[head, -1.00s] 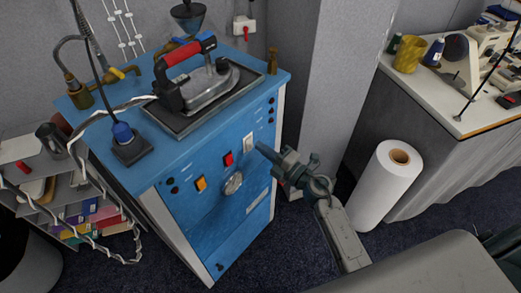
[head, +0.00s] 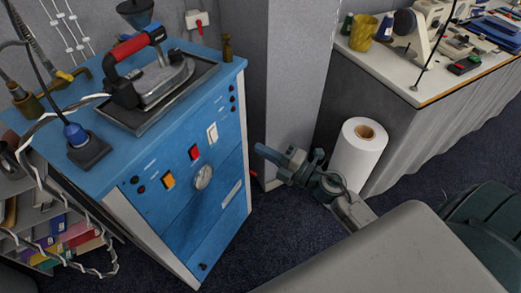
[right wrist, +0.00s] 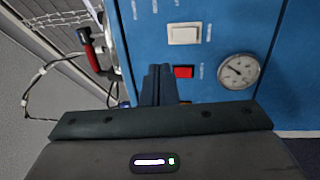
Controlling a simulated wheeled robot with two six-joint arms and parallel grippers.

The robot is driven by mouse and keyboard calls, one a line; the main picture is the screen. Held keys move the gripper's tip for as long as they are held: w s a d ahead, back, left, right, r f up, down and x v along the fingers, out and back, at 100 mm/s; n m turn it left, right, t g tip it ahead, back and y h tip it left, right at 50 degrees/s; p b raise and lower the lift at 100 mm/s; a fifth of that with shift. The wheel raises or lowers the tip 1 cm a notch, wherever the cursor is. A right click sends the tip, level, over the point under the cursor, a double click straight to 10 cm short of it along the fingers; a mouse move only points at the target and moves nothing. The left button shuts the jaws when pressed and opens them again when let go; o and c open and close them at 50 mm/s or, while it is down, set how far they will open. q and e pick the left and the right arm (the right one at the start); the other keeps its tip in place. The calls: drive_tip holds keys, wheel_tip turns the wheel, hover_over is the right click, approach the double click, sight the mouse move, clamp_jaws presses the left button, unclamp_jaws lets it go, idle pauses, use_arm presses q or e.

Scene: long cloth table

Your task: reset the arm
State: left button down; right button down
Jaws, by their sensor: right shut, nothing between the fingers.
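My right gripper (head: 268,154) is shut and empty in the head view. It is in the air in front of the right part of the blue machine's front panel (head: 190,215), apart from it as far as I can tell. In the right wrist view the closed fingers (right wrist: 158,85) point at the panel, beside a red switch (right wrist: 183,72), a white switch (right wrist: 184,33) and a round gauge (right wrist: 238,71). My left gripper is not in view.
An iron with a red handle (head: 137,46) rests on top of the blue machine. A white roll (head: 355,160) stands behind my right arm. A cloth-covered table (head: 380,75) with a sewing machine is at the right.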

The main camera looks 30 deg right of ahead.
idle(0.4)
drive_tip(key=d+f+m+h, duration=0.4)
drive_tip(key=f+m, duration=0.1)
drive_tip(key=f, duration=0.5)
drive_tip(key=d+f+m+h, duration=0.3)
drive_tip(key=d+f+m, duration=0.15)
drive_tip(key=f, duration=0.65)
drive_tip(key=s+d+f+m+g+h, duration=0.2)
drive_tip(key=s+f+m, duration=0.15)
drive_tip(key=f, duration=0.45)
drive_tip(key=s+d+f+m+g+h, duration=0.1)
drive_tip(key=s+f+m+g, duration=0.25)
drive_tip(key=f, duration=0.55)
drive_tip(key=s+f+m+g+h, duration=0.2)
drive_tip(key=s+f+m+g, duration=0.2)
drive_tip(key=s+f, duration=1)
drive_tip(key=s+a+f+m+g, duration=0.1)
drive_tip(key=s+f, duration=0.3)
drive_tip(key=s, duration=0.6)
drive_tip(key=s+a+f+m+g+y, duration=0.1)
drive_tip(key=s+a+f+m+g, duration=0.1)
drive_tip(key=s, duration=0.7)
wheel_tip(320, 180, down, 2)
drive_tip(key=a+g, duration=0.1)
drive_tip(key=g, duration=0.1)
drive_tip(key=shift+s+a+f+g, duration=0.15)
drive_tip(key=shift+s+f+g, duration=0.05)
drive_tip(key=shift+s+g, duration=0.2)
drive_tip(key=shift+m, duration=0.25)
